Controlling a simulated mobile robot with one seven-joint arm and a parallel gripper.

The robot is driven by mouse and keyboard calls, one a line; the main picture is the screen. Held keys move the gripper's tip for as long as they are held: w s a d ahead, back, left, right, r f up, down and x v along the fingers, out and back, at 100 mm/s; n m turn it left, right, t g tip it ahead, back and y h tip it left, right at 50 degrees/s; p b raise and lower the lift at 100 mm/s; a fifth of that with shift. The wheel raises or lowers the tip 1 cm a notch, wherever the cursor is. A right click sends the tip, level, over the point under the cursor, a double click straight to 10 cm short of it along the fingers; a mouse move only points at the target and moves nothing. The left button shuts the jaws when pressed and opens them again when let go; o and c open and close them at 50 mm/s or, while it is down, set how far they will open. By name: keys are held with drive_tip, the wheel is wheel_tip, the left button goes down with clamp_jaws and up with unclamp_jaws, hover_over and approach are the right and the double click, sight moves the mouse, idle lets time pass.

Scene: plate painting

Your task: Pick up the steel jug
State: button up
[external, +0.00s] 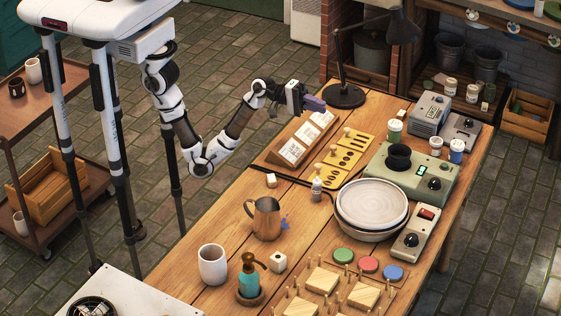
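The steel jug (266,219) stands upright on the wooden table in the external view. It has a brownish metallic sheen, and its handle is on the left side. My gripper (313,104) is up and behind the jug in the picture, above the far left edge of the table near the card holder. It is well apart from the jug. The fingers are small and seen from the side, so I cannot tell whether they are open or shut.
A white cup (213,265) and a teal pump bottle (249,278) stand in front of the jug. A black lamp (345,95) stands near my gripper. Bare table lies left of the jug.

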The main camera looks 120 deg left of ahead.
drive_tip(key=s+d+f+g+h+p, duration=0.1)
drive_tip(key=d+f+g+h, duration=0.25)
drive_tip(key=d, duration=0.35)
drive_tip(key=d+f+g+h+p, duration=0.1)
drive_tip(key=d+f+g+h, duration=0.25)
drive_tip(key=d, duration=0.45)
drive_tip(key=m+g+h+p, duration=0.1)
drive_tip(key=g+h+p, duration=0.15)
drive_tip(key=g, duration=0.45)
approach(250, 200)
wheel_tip(250, 200, down, 5)
drive_tip(key=s+a+b, duration=0.1)
drive_tip(key=a, duration=0.1)
drive_tip(key=x, duration=0.7)
drive_tip(key=shift+s+d+p, duration=0.2)
drive_tip(key=shift+d+p, duration=0.1)
drive_tip(key=shift+d, duration=0.2)
drive_tip(key=shift+d+r+p+x, duration=0.15)
drive_tip(key=shift+p+x, duration=0.25)
drive_tip(key=shift+x, duration=1)
drive_tip(key=shift+d+r+p+x, duration=0.15)
drive_tip(key=shift+p+x, duration=0.25)
drive_tip(key=shift+x, duration=1.05)
drive_tip(key=shift+a, duration=0.15)
clamp_jaws()
drive_tip(key=shift+r, duration=0.3)
